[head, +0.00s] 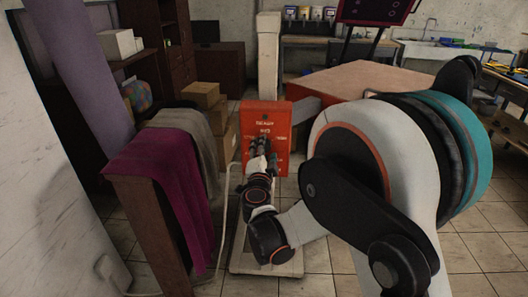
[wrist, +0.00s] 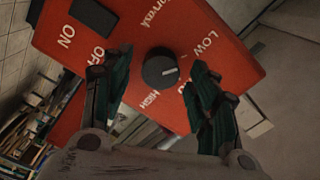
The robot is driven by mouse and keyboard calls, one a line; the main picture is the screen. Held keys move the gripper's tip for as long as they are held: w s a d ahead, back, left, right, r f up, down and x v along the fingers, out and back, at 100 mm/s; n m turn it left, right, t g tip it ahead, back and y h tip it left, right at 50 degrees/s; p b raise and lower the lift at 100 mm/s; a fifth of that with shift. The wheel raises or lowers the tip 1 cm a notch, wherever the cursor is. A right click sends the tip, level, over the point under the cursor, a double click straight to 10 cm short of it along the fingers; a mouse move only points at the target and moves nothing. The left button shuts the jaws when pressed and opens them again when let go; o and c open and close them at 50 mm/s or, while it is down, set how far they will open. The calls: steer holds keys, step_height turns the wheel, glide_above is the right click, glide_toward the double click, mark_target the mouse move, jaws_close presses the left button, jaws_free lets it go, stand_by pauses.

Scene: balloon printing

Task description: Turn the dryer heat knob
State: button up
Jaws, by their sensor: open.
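The dryer's red control box (head: 256,122) stands ahead in the head view, and my arm reaches to its front. In the wrist view the red panel (wrist: 214,66) looks tilted. The black round heat knob (wrist: 160,68) sits between LOW and HIGH labels, its pale pointer mark on the right side. My gripper (wrist: 160,82) is open, with one green-padded finger on each side of the knob. The fingers look apart from the knob, though the depth gap is hard to judge. In the head view my gripper (head: 260,145) hides the knob.
A black switch (wrist: 94,15) with ON and OFF labels is on the same panel. A purple cloth (head: 170,170) hangs over a brown rack at left. Cardboard boxes (head: 203,95) stand behind it. A pale cable (head: 226,205) runs along the floor.

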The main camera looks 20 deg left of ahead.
steer(key=v, duration=1.1)
steer(key=shift+s, duration=0.4)
